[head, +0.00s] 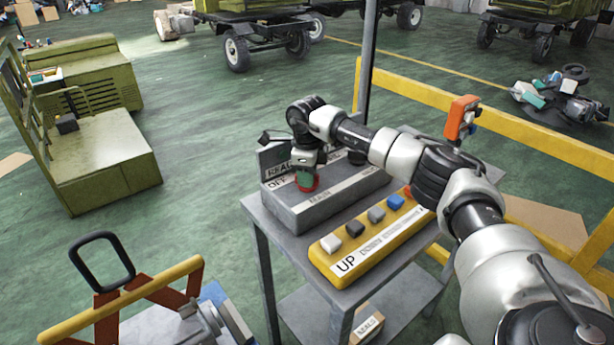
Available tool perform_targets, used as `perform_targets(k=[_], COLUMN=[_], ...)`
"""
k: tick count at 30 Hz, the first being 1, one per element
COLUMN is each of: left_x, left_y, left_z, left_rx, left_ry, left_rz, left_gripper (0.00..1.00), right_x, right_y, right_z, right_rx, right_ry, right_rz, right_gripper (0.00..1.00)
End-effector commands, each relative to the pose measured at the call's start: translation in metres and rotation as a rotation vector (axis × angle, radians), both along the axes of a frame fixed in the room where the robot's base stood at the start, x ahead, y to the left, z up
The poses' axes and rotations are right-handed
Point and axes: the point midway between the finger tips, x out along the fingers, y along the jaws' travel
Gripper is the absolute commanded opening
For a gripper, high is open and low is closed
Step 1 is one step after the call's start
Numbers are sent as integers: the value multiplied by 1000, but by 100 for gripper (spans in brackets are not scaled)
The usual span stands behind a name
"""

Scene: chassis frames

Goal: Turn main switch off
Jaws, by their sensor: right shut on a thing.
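A grey control box (335,200) with labels reading "OFF" and "MAIN" stands on a grey metal table. A switch with a red ring (309,184) sits at the left end of its top, near the "OFF" label. My right gripper (306,176) points down and is shut on the switch; the fingers and the arm hide most of it. My left gripper is not in view.
A yellow panel (375,242) marked "UP" with several coloured buttons lies in front of the box. An orange device (461,117) stands behind my arm. Yellow rails (480,117) run behind the table. A yellow-handled cart (130,300) is at lower left. Green floor is free left of the table.

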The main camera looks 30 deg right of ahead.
Motion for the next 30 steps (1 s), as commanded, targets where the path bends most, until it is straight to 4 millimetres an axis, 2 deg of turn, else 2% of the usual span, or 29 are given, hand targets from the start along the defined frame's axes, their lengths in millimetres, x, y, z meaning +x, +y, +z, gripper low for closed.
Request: perform_targets(k=[9, 24, 25, 30], left_x=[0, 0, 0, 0], left_y=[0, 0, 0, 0], left_z=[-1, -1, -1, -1], left_rx=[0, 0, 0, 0], left_ry=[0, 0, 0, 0], left_rz=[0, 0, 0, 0], left_gripper=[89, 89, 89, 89], right_x=[1, 1, 1, 1], right_y=[-1, 0, 0, 0], right_z=[2, 2, 2, 2], right_rx=[1, 0, 0, 0], right_ry=[-5, -6, -6, -4], right_rz=[105, 126, 126, 125], right_gripper=[0, 0, 21, 45])
